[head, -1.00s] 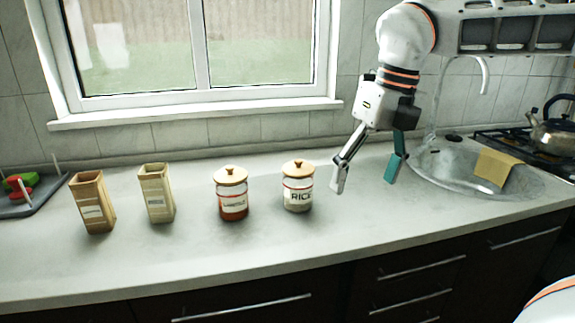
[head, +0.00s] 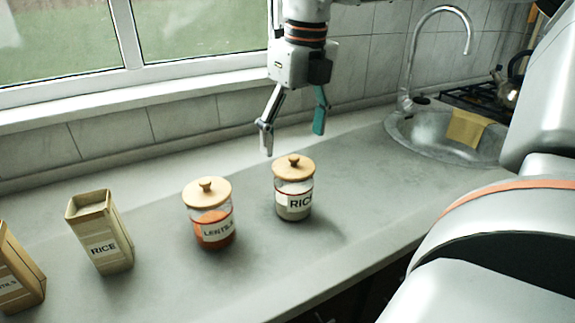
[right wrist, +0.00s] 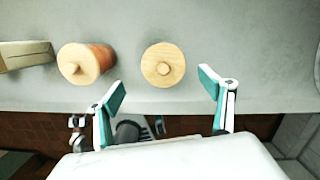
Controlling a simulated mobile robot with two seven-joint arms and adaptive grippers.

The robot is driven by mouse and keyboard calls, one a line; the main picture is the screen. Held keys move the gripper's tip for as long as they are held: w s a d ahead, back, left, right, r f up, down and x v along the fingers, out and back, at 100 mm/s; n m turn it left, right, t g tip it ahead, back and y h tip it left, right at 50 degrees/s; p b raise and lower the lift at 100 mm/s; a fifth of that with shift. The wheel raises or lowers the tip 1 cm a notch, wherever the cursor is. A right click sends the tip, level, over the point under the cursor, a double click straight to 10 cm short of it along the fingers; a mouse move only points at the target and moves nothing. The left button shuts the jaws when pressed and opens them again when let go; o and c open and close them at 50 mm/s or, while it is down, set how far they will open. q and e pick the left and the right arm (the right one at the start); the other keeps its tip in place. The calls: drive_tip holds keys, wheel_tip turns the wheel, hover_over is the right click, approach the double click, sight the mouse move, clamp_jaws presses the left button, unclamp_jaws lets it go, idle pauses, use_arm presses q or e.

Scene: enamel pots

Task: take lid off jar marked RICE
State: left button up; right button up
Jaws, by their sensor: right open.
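The glass jar marked RICE (head: 294,207) stands upright on the counter with pale contents. Its round wooden lid (head: 293,168) with a small knob is on it. My right gripper (head: 293,136) is open and empty, pointing down above and somewhat behind the jar in the head view. In the right wrist view the RICE jar's lid (right wrist: 162,68) lies ahead of and between the two spread fingertips (right wrist: 163,91), apart from both. My left gripper is not in view.
A similar jar marked LENTILS (head: 213,235) with a wooden lid stands just left. The sink (head: 440,140) with a tap is at the right. The counter right of the RICE jar is clear.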

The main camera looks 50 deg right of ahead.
sight(294, 157)
drive_tip(key=f, duration=0.4)
drive_tip(key=w+f, duration=0.1)
drive_tip(key=shift+d+f, duration=0.4)
drive_tip(key=c, duration=1.2)
